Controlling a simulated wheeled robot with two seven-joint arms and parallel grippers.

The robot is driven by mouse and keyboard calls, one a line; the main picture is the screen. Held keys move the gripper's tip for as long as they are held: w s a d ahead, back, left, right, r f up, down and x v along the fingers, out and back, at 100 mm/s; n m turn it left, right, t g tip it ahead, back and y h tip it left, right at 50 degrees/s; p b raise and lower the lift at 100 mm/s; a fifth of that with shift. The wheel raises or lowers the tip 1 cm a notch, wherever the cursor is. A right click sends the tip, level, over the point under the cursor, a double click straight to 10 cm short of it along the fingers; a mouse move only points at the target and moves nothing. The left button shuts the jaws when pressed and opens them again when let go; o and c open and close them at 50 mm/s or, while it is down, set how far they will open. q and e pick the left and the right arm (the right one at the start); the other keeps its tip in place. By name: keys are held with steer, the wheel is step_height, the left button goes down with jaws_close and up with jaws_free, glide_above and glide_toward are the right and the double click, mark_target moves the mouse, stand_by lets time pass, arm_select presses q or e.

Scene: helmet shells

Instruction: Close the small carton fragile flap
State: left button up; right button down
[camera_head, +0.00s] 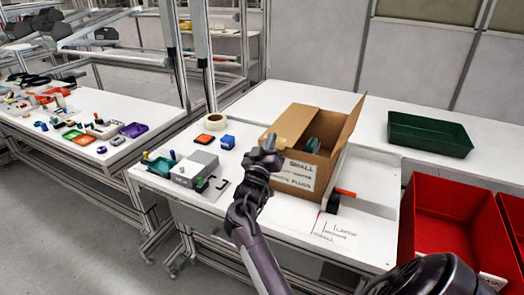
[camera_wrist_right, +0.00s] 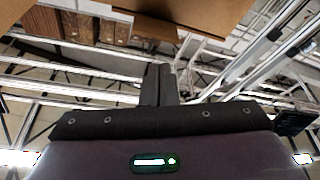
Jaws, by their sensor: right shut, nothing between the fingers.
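The small brown carton (camera_head: 325,165) stands on the white table with printed labels on its front face; "SMALL" is readable, the rest is too small to read surely. Its right flap (camera_head: 352,122) stands up and leans outward. Another brown panel (camera_head: 292,122) lies at the upper left of the opening. The opening is partly uncovered, and a dark green item (camera_head: 313,145) shows inside. My right gripper (camera_head: 268,147) is shut and empty at the carton's front left corner; contact cannot be told. In the wrist view its closed fingers (camera_wrist_right: 157,85) point toward brown cardboard (camera_wrist_right: 190,12). My left gripper is not in view.
A tape roll (camera_head: 216,121), a blue box (camera_head: 228,142) and a grey device (camera_head: 195,170) sit left of the carton. An orange-and-black tool (camera_head: 334,203) lies by the carton's right side.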

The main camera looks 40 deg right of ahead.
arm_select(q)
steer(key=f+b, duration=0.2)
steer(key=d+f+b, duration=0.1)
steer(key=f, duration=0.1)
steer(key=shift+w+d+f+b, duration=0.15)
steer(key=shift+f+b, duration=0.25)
arm_select(e)
steer(key=f+m, duration=0.1)
steer(key=f+m+g, duration=0.1)
steer(key=m, duration=0.1)
steer(key=f+m+g+h, duration=0.1)
steer(key=shift+s+d+m, duration=0.3)
steer(key=shift+s+d, duration=0.05)
steer(key=shift+s, duration=0.05)
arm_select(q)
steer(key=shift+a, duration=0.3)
